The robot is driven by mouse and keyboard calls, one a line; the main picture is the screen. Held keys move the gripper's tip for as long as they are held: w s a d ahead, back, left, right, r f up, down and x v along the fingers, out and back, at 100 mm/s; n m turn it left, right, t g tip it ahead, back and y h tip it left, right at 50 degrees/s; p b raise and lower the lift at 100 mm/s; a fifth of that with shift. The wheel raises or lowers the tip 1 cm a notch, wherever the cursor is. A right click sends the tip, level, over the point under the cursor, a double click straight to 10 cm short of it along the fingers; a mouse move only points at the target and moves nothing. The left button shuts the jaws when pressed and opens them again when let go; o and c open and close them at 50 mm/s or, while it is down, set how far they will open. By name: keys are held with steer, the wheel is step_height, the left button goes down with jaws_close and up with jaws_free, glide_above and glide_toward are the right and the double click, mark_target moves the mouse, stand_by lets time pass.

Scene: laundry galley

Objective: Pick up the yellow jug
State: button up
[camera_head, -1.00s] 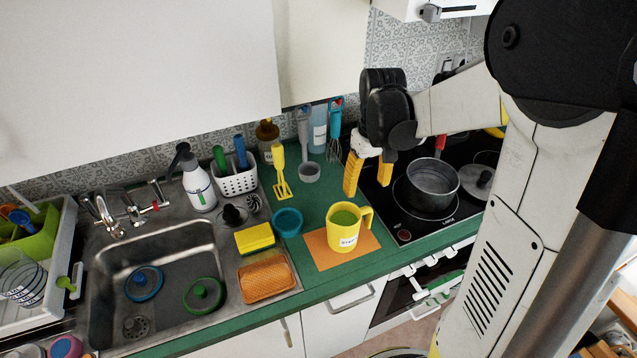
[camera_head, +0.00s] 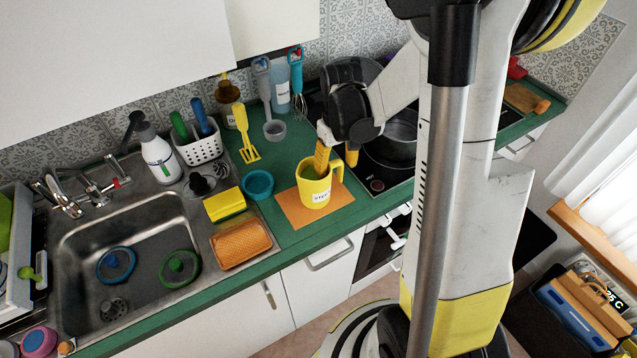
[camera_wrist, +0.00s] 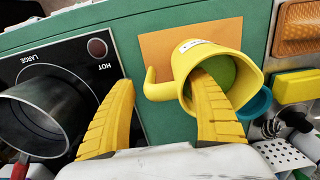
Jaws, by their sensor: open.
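The yellow jug (camera_head: 316,187) stands upright on an orange mat (camera_head: 343,202) on the green counter, its handle toward the hob. A white label shows on its front, and something green shows inside it in the wrist view (camera_wrist: 216,72). My gripper (camera_head: 338,160) is open just above and behind the jug. In the wrist view my gripper (camera_wrist: 165,105) has one yellow finger overlapping the jug's mouth and the other on the far side of the handle, over the counter by the hob. I cannot tell whether a finger touches the jug.
A pot (camera_head: 398,135) sits on the black hob close to my gripper. A teal bowl (camera_head: 258,184), a yellow sponge (camera_head: 225,204) and an orange sponge dish (camera_head: 240,243) are left of the jug. A yellow spatula (camera_head: 246,135) lies behind. The sink (camera_head: 130,225) is farther left.

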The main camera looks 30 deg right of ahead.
steer(key=c, duration=1.3)
steer(key=shift+r, duration=0.15)
steer(key=shift+c, duration=0.2)
steer(key=shift+r, duration=0.3)
steer(key=r, duration=0.1)
steer(key=r+p, duration=0.2)
steer(key=r, duration=0.1)
steer(key=shift+s+d, duration=0.15)
steer(key=shift+d, duration=0.2)
steer(key=s+d+r+p, duration=0.2)
steer(key=s+d+r, duration=0.3)
steer(key=d, duration=0.4)
steer(key=shift+s+d+r, duration=0.2)
steer(key=shift+d+r, duration=0.05)
steer(key=shift+r, duration=0.3)
